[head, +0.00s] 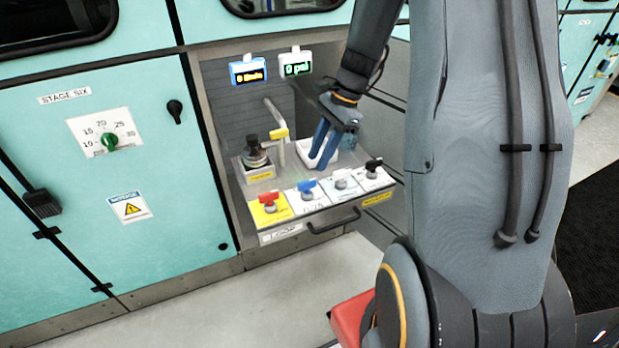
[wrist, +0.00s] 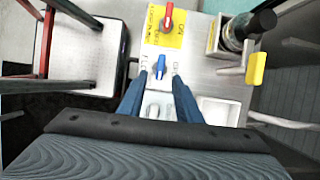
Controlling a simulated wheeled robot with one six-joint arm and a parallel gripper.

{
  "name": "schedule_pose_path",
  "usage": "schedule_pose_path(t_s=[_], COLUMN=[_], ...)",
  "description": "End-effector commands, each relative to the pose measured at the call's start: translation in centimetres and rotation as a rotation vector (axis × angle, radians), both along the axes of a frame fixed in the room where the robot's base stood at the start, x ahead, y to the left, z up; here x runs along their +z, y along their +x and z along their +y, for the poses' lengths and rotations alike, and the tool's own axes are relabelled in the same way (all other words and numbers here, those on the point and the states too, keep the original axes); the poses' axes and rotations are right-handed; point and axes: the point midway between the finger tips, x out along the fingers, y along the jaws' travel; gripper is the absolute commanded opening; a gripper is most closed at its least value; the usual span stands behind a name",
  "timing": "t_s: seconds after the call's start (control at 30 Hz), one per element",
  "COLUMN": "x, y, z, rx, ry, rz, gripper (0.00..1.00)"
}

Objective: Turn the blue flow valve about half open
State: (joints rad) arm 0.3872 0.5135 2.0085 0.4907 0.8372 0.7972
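The blue flow valve (head: 307,187) is a small blue handle on a white labelled plate, second from the left in a row of valves on the pulled-out shelf. In the wrist view the blue handle (wrist: 161,67) stands ahead of the fingertips, roughly centred between them and pointing along the picture's vertical. My gripper (head: 318,161) has two blue fingers, apart and empty, above the shelf behind the valve row. In the wrist view my gripper (wrist: 159,80) shows a clear gap between the fingers. I cannot tell its exact height above the handle.
A red valve (head: 268,200) on yellow is left of the blue one; a grey valve (head: 341,182) and a black valve (head: 373,167) are right. A dark bottle (head: 254,153), a yellow-tipped spout (head: 279,133) and a white basin (head: 330,155) stand behind. A blue-framed display (head: 248,72) reads 0.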

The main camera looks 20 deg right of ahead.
Motion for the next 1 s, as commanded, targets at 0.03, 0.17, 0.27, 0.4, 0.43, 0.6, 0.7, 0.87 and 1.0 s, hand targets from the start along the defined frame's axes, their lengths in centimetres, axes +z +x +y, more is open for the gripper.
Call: schedule_pose_path(t_s=[0.03,0.17,0.27,0.4,0.43,0.6,0.7,0.87,1.0], x=[-0.2,-1.3,-2.7,-4.7,-5.1,-6.7,-7.2,-7.3,-7.3], y=[0.1,0.1,0.1,0.1,0.1,0.1,0.1,0.1,0.1], z=[-0.1,0.4,1.0,1.8,2.0,2.7,2.8,2.9,2.9], rx=[-0.013,-0.018,-0.017,-0.016,-0.015,-0.015,-0.014,-0.015,-0.015], ry=[0.005,0.008,0.007,0.006,0.006,0.006,0.005,0.004,0.004], rz=[0.004,0.008,0.009,0.008,0.008,0.006,0.005,0.004,0.004], gripper=[0.31,0.31,0.31,0.31,0.31,0.31,0.31,0.31,0.26])
